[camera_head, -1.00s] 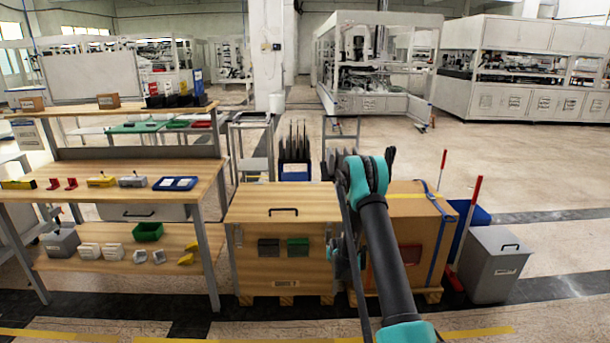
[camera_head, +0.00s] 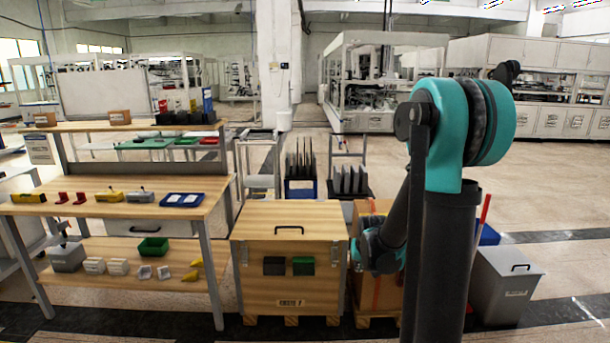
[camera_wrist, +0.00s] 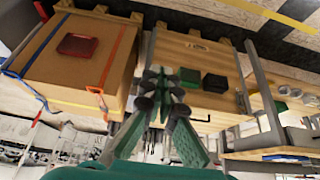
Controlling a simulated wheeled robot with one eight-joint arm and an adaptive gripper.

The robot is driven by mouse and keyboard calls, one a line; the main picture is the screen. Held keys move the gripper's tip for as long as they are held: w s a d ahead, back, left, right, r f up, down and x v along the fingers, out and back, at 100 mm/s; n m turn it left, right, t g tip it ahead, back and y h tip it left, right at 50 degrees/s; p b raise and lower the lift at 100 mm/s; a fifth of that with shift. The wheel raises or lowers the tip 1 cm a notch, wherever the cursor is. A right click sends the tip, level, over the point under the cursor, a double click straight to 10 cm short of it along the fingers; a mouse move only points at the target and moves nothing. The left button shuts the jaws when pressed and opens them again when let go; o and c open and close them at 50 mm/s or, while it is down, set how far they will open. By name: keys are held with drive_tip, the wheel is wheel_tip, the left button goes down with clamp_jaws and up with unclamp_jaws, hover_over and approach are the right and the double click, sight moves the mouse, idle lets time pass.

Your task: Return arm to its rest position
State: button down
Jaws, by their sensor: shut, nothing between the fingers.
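My arm stands folded at the right of the head view, its elbow high and its forearm slanting down to a teal wrist in front of the cardboard box (camera_head: 366,213). The fingers cannot be made out there. In the wrist view my gripper (camera_wrist: 163,78) is shut and empty. Beyond its fingers are the wooden crate (camera_wrist: 205,50) and the cardboard box, which also shows in the wrist view (camera_wrist: 48,45). I see no contact with either.
The wooden crate (camera_head: 290,220) holds a dark and a green block on its front. A workbench (camera_head: 105,203) with small parts stands left. A grey bin (camera_head: 505,285) stands right. Open floor (camera_head: 560,215) lies beyond it.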

drive_tip(key=s+r+g, duration=0.1)
drive_tip(key=s, duration=2.3)
drive_tip(key=shift+d, duration=0.4)
drive_tip(key=shift+s+r, duration=0.1)
